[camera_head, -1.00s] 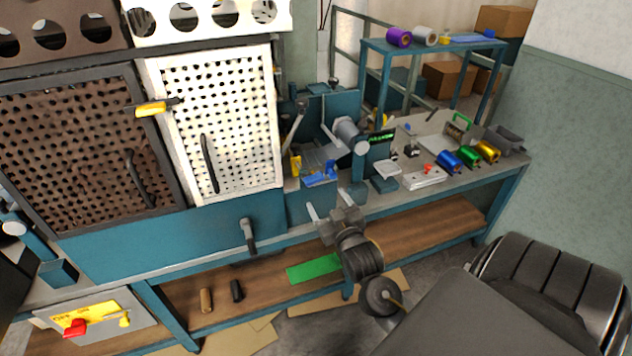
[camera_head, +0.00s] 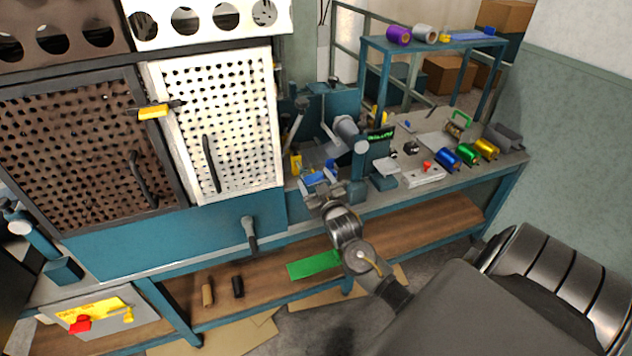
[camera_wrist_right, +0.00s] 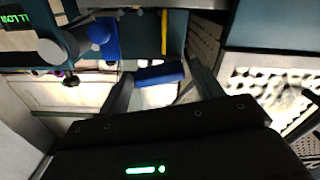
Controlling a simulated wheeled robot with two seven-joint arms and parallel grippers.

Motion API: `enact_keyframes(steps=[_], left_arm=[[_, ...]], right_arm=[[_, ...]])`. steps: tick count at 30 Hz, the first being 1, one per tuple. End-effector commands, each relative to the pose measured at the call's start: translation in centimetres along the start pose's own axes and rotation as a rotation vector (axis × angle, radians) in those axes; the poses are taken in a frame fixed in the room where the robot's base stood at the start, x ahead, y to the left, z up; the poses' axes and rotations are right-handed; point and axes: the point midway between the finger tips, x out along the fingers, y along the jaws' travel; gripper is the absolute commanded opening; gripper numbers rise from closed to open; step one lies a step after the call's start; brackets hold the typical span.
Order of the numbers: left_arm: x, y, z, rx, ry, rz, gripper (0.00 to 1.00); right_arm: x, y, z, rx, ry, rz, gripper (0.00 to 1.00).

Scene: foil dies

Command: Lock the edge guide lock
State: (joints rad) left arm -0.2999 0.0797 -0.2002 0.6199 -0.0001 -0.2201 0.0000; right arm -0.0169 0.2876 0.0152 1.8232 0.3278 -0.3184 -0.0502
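Blue parts of the edge guide (camera_head: 314,180) sit at the front of the teal machine on the bench. I cannot tell for sure which of them is the lock. My right gripper (camera_head: 320,190) is just in front of them, coming from below right. In the right wrist view its two fingers (camera_wrist_right: 163,88) are spread apart, with a blue bar (camera_wrist_right: 160,73) showing between them and no clear contact. A second blue part (camera_wrist_right: 103,38) stands up to the left of it. The gripper partly hides the blue parts in the head view. My left gripper is out of view.
A white perforated guard door (camera_head: 215,120) stands close on the left. A grey cylinder (camera_head: 347,130) and a green display (camera_head: 381,134) are behind the gripper. Blue, green and gold foil rolls (camera_head: 468,156) lie to the right. The lower shelf (camera_head: 420,225) is below.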

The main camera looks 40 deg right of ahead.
Motion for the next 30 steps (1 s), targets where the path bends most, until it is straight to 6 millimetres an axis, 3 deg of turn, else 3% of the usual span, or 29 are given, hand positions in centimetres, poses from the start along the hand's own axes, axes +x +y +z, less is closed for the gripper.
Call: enact_keyframes(steps=[1,8,19,28,29,30], left_arm=[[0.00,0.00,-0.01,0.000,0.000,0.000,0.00],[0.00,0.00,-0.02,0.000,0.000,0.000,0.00],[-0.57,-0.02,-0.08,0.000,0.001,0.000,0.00],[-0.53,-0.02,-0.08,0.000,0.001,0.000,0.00],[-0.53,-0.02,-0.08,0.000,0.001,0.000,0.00],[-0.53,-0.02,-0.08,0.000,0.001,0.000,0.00]], right_arm=[[-0.01,0.00,0.00,0.000,0.000,0.000,0.59],[-0.02,-0.01,0.00,0.000,0.000,0.000,0.30],[0.00,-0.03,0.46,0.250,0.000,0.000,0.30],[0.01,-0.04,0.50,0.265,0.001,0.000,0.30],[0.01,-0.04,0.50,0.265,0.001,0.000,0.57],[0.01,-0.04,0.50,0.265,0.001,0.000,0.62]])
